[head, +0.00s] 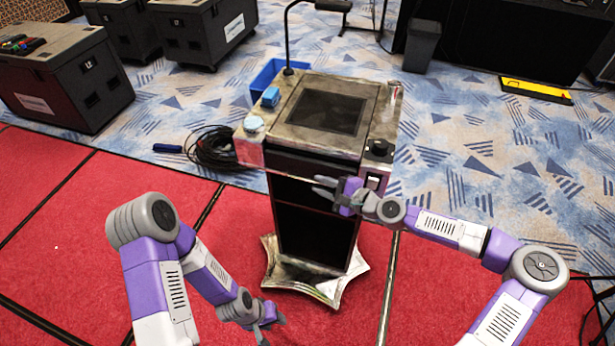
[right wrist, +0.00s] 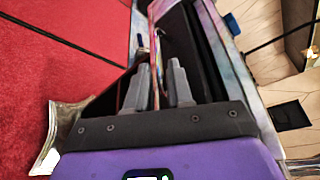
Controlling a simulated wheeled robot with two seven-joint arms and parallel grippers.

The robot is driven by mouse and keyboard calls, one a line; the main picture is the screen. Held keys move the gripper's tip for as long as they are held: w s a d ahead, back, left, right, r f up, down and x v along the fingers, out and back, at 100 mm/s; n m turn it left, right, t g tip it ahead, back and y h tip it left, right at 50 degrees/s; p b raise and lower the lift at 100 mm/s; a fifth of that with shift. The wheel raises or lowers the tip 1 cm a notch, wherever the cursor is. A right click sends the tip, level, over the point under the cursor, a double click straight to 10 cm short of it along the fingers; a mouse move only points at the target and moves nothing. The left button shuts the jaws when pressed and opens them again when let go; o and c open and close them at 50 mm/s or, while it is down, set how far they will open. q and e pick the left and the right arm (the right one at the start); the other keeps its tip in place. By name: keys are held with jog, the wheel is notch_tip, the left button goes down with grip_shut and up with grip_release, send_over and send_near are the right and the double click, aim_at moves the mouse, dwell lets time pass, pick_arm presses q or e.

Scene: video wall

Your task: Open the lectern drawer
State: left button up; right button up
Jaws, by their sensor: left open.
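The lectern (head: 290,129) stands upright in the middle of the head view, with a dark screen in its sloped top. Its drawer (head: 292,176) is under the top at the front; a thin pale front edge with a dark gap behind it suggests it stands slightly out. My right gripper (head: 322,187) is at the right part of this edge. In the right wrist view its two fingers (right wrist: 158,88) are apart, with a thin panel edge between them; contact is unclear. My left gripper (head: 272,322) is open and empty, low in front of the lectern base.
A blue bin (head: 264,76) stands behind the lectern, and a coiled black cable (head: 212,149) lies to its left. Dark cases (head: 65,80) stand at the back left. The red floor (head: 60,220) in front is mostly clear.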

aim_at(311, 181)
jog(key=shift+x, duration=2.65)
jog(key=shift+s, duration=0.1)
grip_shut()
